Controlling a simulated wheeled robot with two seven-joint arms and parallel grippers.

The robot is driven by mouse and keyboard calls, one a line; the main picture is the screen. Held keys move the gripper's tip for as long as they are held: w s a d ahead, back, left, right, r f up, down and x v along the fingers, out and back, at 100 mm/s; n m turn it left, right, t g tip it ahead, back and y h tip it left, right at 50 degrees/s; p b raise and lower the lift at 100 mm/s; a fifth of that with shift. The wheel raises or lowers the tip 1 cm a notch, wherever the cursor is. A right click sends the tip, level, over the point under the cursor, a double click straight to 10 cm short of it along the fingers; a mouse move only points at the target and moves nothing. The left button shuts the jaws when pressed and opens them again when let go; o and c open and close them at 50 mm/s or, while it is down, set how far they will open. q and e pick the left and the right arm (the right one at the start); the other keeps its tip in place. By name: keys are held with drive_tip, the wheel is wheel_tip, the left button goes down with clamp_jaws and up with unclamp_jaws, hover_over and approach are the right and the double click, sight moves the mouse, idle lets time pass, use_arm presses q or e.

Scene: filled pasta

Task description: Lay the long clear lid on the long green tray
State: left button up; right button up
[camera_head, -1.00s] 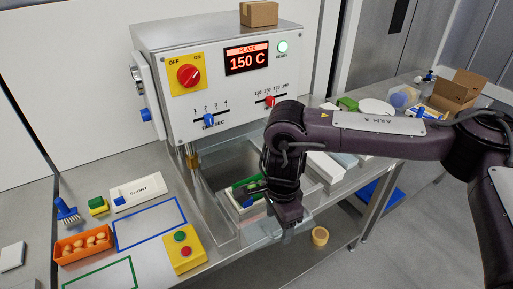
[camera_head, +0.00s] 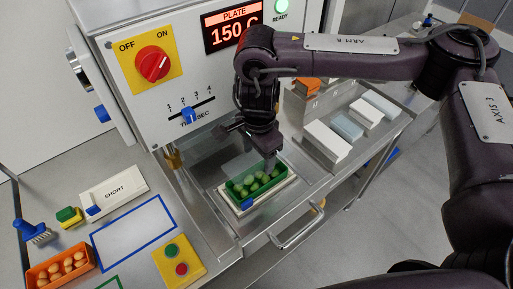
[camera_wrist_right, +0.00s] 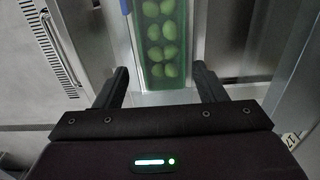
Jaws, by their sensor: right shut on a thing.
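The long green tray (camera_head: 281,176) holds several round green pasta pieces and sits in a pale holder in the press's open steel drawer. My right gripper (camera_head: 250,143) is over the tray's back end. It is shut on the long clear lid (camera_head: 236,167), a see-through sheet that shows faintly over the tray. In the right wrist view, my right gripper (camera_wrist_right: 160,75) has its fingers on either side of the lid, and the green tray (camera_wrist_right: 139,42) shows through and beyond it. I cannot tell how far the lid is above the rim. My left gripper is out of view.
The press with its red dial (camera_head: 152,64) stands behind the drawer. A steel handle (camera_head: 298,228) is at the drawer's front. White and grey blocks (camera_head: 327,142) lie to the right. An orange tray (camera_head: 60,270) and a yellow button box (camera_head: 179,262) are to the left.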

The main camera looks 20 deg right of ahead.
drive_tip(key=shift+s, duration=0.1)
drive_tip(key=shift+w+f, duration=0.35)
wheel_tip(320, 180, down, 2)
drive_tip(key=shift+f+b, duration=0.1)
drive_tip(key=shift+b, duration=0.9)
drive_tip(key=shift+f+b, duration=0.3)
drive_tip(key=shift+f, duration=0.4)
drive_tip(key=shift+f+b, duration=0.2)
drive_tip(key=shift+b, duration=0.2)
drive_tip(key=shift+f, duration=0.1)
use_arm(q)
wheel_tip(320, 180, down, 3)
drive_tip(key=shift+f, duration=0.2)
